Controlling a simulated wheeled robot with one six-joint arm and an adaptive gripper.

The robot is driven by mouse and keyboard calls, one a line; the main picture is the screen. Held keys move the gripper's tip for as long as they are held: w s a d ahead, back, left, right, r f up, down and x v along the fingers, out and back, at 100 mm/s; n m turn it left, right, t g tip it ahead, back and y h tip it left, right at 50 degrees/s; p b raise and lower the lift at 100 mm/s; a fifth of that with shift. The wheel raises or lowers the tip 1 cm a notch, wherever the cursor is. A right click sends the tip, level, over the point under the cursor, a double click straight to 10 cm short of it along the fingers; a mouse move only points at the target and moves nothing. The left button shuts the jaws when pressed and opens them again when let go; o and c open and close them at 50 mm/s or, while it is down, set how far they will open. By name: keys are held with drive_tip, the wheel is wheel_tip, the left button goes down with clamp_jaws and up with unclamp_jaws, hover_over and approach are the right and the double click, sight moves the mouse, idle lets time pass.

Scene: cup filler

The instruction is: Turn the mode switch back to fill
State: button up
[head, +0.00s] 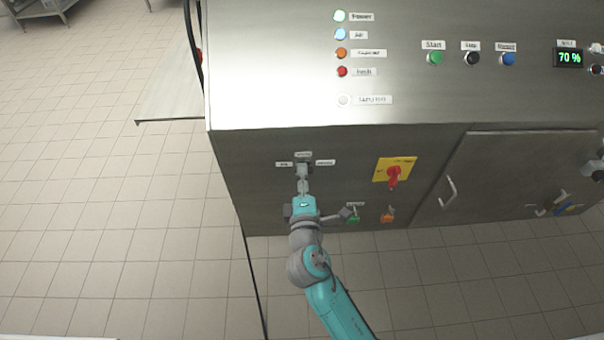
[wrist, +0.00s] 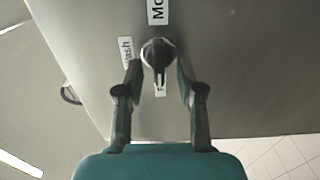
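The mode switch (wrist: 157,52) is a dark round knob on the steel front panel. In the wrist view its narrow handle points toward the bottom of the picture, partly over a label starting with F. A label ending in "ash" lies to its left and one starting "Mo" lies above. My gripper (wrist: 159,75) is open, with one finger on each side of the knob and narrow gaps showing between. In the head view my gripper (head: 303,176) largely hides the switch between three small labels.
Right of the switch are a red rotary handle on a yellow plate (head: 394,172), a green-handled part (head: 353,219), an orange part (head: 388,215) and a door handle (head: 448,191). The machine's left panel edge is near. Open tiled floor (head: 110,230) lies to the left.

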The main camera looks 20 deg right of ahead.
drive_tip(key=v, duration=1.1)
drive_tip(key=s+d+f+m+g+y, duration=0.1)
drive_tip(key=s+f+m+g+y, duration=0.15)
drive_tip(key=s+f, duration=0.35)
drive_tip(key=s+d+f+m+g+y, duration=0.1)
drive_tip(key=s+d+f+y, duration=0.15)
drive_tip(key=s, duration=0.65)
drive_tip(key=s+r+m, duration=0.3)
drive_tip(key=s+m, duration=0.2)
drive_tip(key=s, duration=0.3)
drive_tip(key=s+r+m+t, duration=0.1)
drive_tip(key=s+r+m, duration=0.3)
drive_tip(key=s+m, duration=0.2)
drive_tip(key=s, duration=0.2)
drive_tip(key=shift+s+d+y, duration=0.3)
drive_tip(key=shift+d, duration=0.1)
drive_tip(key=shift+r, duration=0.1)
